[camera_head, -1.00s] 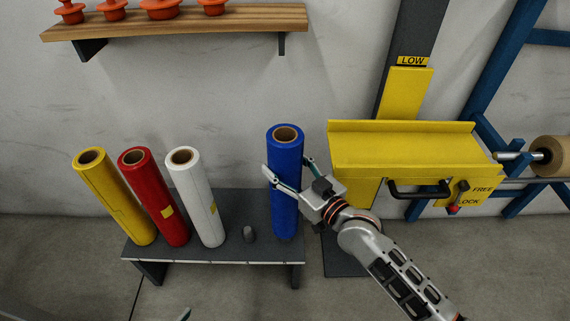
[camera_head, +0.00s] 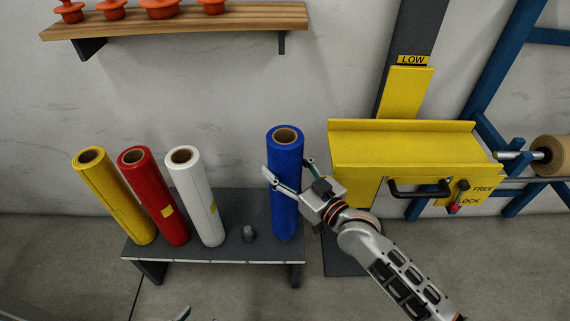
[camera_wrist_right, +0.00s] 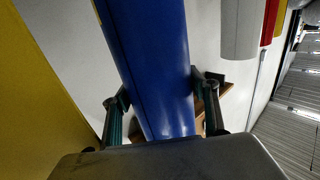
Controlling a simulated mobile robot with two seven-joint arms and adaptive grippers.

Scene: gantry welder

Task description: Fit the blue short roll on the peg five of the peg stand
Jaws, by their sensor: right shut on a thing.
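The blue short roll (camera_head: 285,180) stands upright over the right end of the grey peg stand (camera_head: 212,254). My right gripper (camera_head: 287,179) is shut on its side, one finger on either side of it. The right wrist view also shows the blue roll (camera_wrist_right: 152,65) between the two fingers (camera_wrist_right: 163,105). The roll hides any peg beneath it, so I cannot tell how it sits on peg five. A bare short grey peg (camera_head: 249,234) shows left of it. Only a small tip of my left gripper (camera_head: 184,313) shows at the bottom edge.
Yellow (camera_head: 115,197), red (camera_head: 154,197) and white (camera_head: 195,197) rolls stand on the left of the stand. A yellow machine trough (camera_head: 405,150) with a black handle is close on the right. A wooden shelf (camera_head: 180,24) with orange parts hangs above.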

